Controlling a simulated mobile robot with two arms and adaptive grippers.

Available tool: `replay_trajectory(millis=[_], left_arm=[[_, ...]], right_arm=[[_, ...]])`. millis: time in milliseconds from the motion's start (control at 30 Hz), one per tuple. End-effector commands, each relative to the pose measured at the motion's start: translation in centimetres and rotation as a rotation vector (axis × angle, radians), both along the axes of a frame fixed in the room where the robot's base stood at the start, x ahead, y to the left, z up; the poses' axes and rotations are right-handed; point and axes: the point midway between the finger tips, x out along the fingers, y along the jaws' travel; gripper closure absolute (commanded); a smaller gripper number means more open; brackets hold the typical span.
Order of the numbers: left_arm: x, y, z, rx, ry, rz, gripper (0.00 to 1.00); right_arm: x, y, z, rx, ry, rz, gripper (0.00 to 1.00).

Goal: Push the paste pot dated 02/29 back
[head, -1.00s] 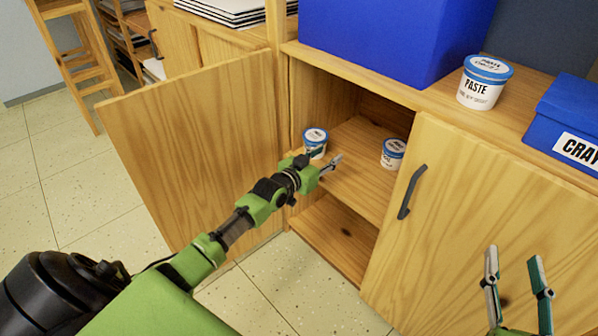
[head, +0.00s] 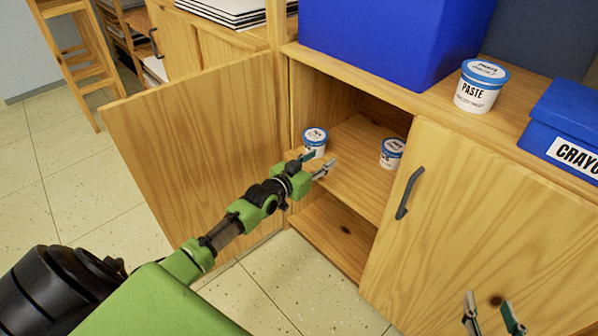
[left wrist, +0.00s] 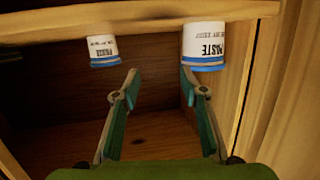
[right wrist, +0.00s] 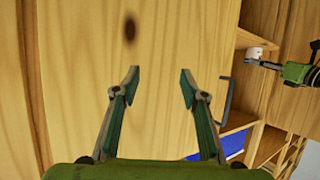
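Two white paste pots with blue lids stand on the cabinet's middle shelf: a left pot (head: 315,141) near the front edge and a right pot (head: 391,153). A third paste pot (head: 481,87) stands on the cabinet top. No date is legible on any of them. My left gripper (head: 321,163) is open and empty just in front of the left pot. The left wrist view shows the shelf pots upside down, the left pot (left wrist: 204,45) larger, beyond the open fingers (left wrist: 156,78). My right gripper (head: 488,300) is open and empty before the closed right door.
The left cabinet door (head: 200,150) stands open beside my left arm. The right door (head: 480,220) is shut, with a dark handle (head: 409,193). A blue bin (head: 390,35) and a blue crayon box (head: 570,125) sit on top. Shelf between the pots is bare.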

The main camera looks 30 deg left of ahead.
Motion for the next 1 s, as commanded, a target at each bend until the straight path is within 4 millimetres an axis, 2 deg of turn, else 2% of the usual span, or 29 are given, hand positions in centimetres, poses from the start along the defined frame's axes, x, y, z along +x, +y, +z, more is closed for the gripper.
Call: replay_trajectory(millis=[567, 1000], left_arm=[[-1.7, 0.4, 0.1, 0.000, 0.001, 0.000, 0.60], [-2.9, 0.8, 0.0, 0.001, 0.001, 0.000, 0.60]], right_arm=[[-3.4, -1.5, -4.4, -0.058, 0.243, -0.018, 0.60], [-6.7, -2.7, -7.1, -0.096, 0.423, -0.031, 0.60]])
